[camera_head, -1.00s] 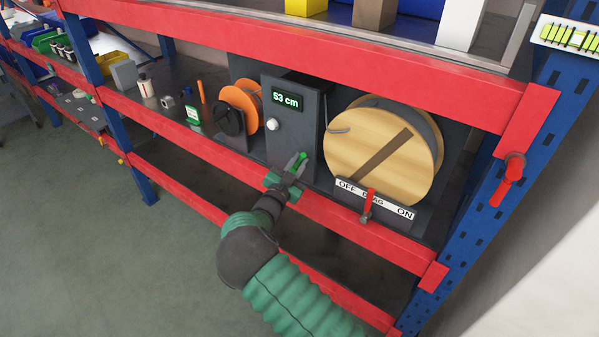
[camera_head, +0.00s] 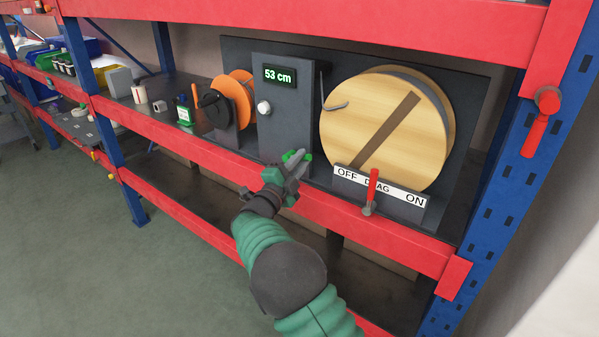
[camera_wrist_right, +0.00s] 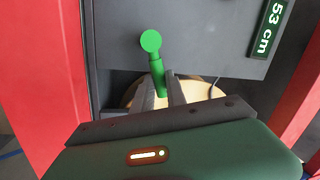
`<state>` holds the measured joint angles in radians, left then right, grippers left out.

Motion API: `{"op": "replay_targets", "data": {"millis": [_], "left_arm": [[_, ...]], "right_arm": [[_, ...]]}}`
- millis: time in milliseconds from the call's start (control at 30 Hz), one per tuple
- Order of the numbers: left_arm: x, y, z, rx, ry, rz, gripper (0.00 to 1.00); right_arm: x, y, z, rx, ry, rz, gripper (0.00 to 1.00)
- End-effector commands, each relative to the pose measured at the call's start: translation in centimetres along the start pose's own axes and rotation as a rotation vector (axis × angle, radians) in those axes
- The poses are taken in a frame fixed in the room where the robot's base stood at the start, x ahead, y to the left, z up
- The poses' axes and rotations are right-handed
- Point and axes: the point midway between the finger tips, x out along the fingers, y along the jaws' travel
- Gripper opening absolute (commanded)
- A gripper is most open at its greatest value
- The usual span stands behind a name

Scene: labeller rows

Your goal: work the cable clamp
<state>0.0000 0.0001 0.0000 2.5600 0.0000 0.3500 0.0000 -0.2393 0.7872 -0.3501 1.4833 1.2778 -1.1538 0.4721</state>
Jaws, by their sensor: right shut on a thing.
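The cable clamp's green lever (camera_wrist_right: 157,72) has a round knob at its end in the right wrist view. It sits low on the front of a dark grey box (camera_head: 282,125) with a display reading 53 cm. My right gripper (camera_wrist_right: 162,90) is shut on the green lever, with one finger on each side of its shaft. In the head view my right gripper (camera_head: 297,163) hides part of the lever, and green shows around its fingertips. The cable inside the clamp cannot be made out. My left gripper is not in view.
A large wooden reel (camera_head: 385,130) stands right of the box, above a red drag lever (camera_head: 372,188) between OFF and ON. An orange spool (camera_head: 239,95) stands left. The red shelf beam (camera_head: 350,225) runs in front, below my gripper.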

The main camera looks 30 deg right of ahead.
Motion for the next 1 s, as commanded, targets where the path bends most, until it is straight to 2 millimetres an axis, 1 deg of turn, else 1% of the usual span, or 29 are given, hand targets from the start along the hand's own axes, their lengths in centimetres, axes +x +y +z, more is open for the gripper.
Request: {"op": "replay_targets", "data": {"millis": [33,167,633,667,800,833,1000], "left_arm": [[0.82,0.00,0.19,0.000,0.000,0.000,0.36],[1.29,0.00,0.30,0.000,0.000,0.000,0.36],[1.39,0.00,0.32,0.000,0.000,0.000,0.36],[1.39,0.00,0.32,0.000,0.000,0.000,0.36],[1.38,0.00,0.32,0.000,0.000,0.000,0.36],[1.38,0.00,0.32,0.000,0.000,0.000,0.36],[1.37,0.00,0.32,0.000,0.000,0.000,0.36]], "right_arm": [[-0.26,0.70,0.45,0.013,-0.005,0.004,0.00],[-0.25,0.65,0.38,0.039,0.001,0.003,0.00],[-0.23,0.50,0.32,0.053,0.003,0.002,0.00],[-0.23,0.50,0.32,0.053,0.003,0.002,0.18],[-0.20,0.44,0.22,0.053,0.005,0.001,0.36],[-0.20,0.41,0.18,0.054,0.006,0.000,0.39],[-0.18,0.32,0.01,0.055,0.008,-0.001,0.39]]}}
